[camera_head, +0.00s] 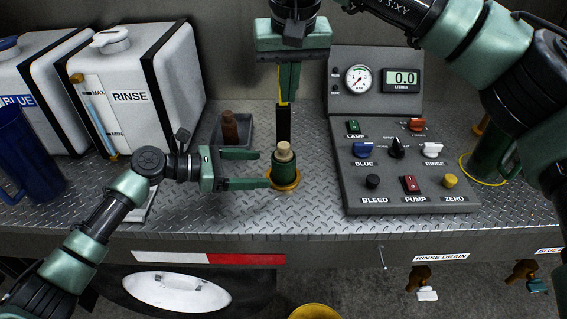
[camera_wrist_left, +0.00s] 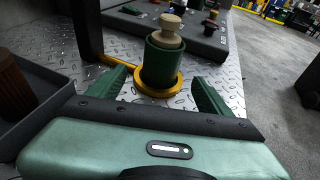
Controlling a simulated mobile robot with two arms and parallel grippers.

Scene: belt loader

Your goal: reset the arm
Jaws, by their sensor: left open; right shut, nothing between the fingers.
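My left gripper (camera_head: 262,169) reaches in from the left, low over the metal deck, with its two fingers apart. A dark green cylinder with a pale knobbed top (camera_head: 284,172) stands upright in a yellow ring holder just ahead of these fingers. In the left wrist view the cylinder (camera_wrist_left: 162,62) shows centred between the open fingers, near their tips; I cannot tell whether they touch it. My right gripper (camera_head: 288,98) hangs down from the top centre, shut and empty, in front of or beside the black upright post (camera_head: 283,122) behind the cylinder.
A control panel (camera_head: 405,170) with knobs and switches stands right of the cylinder. A grey tray (camera_head: 245,128) with a brown piece lies behind my left gripper. White RINSE tank (camera_head: 150,75) and blue jug (camera_head: 25,150) stand left. The deck's front edge is close.

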